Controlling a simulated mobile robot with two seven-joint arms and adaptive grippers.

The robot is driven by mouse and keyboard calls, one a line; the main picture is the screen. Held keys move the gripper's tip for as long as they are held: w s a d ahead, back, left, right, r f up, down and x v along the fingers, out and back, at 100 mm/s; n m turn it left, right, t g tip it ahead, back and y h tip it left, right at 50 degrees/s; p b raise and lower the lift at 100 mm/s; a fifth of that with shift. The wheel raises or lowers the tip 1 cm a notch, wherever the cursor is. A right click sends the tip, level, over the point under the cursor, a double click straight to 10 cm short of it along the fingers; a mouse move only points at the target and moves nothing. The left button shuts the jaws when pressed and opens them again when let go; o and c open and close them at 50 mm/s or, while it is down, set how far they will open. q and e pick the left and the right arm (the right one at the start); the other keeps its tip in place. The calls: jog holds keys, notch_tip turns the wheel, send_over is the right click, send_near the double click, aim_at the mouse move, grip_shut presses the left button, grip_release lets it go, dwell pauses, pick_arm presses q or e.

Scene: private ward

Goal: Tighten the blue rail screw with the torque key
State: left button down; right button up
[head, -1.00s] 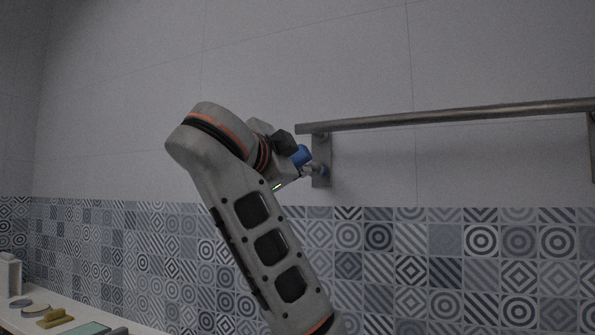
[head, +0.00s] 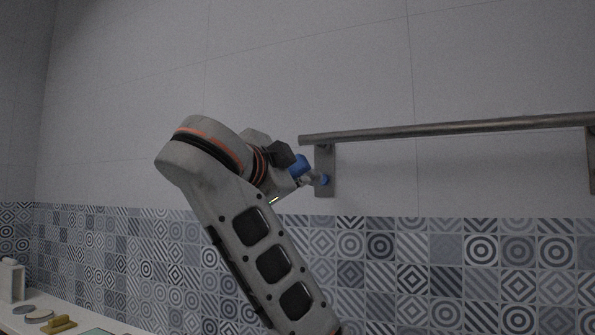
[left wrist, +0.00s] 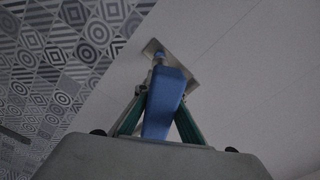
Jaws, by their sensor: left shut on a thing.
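The blue rail screw (head: 325,181) sits low on the metal bracket plate (head: 325,160) at the rail's left end. My left gripper (head: 306,179) is just left of the plate, partly hidden by its own wrist. It is shut on the torque key, whose blue handle (head: 299,166) shows in the head view. In the left wrist view the blue torque key (left wrist: 164,104) stands between the two green-edged fingers, pointing at the bracket plate (left wrist: 182,66). Its far end overlaps the screw area, so I cannot tell whether they touch. My right gripper is not in view.
The metal rail (head: 450,127) runs right from the bracket along the wall (head: 480,60). A patterned tile band (head: 440,255) lies below. A counter at lower left holds a yellow-brown object (head: 59,324), round discs (head: 39,315) and a pale container (head: 11,281).

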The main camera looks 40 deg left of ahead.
pick_arm(q)
jog(key=shift+s, duration=0.15)
jog(key=shift+f, duration=0.1)
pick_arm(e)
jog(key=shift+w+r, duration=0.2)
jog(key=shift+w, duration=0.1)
pick_arm(q)
jog(key=shift+f+n, duration=0.1)
jog(key=shift+n, duration=0.3)
jog(key=n, duration=0.2)
jog(key=n+b, duration=0.2)
jog(key=n, duration=0.1)
jog(key=shift+w+f+n, duration=0.1)
jog(key=shift+w+n, duration=0.15)
jog(key=shift+n, duration=0.05)
jog(key=n+b, duration=0.1)
jog(key=n, duration=0.1)
jog(key=shift+s+d+n, duration=0.1)
jog(key=shift+n, duration=0.6)
jog(key=shift+s+r+n, duration=0.1)
jog(key=shift+r+n, duration=0.2)
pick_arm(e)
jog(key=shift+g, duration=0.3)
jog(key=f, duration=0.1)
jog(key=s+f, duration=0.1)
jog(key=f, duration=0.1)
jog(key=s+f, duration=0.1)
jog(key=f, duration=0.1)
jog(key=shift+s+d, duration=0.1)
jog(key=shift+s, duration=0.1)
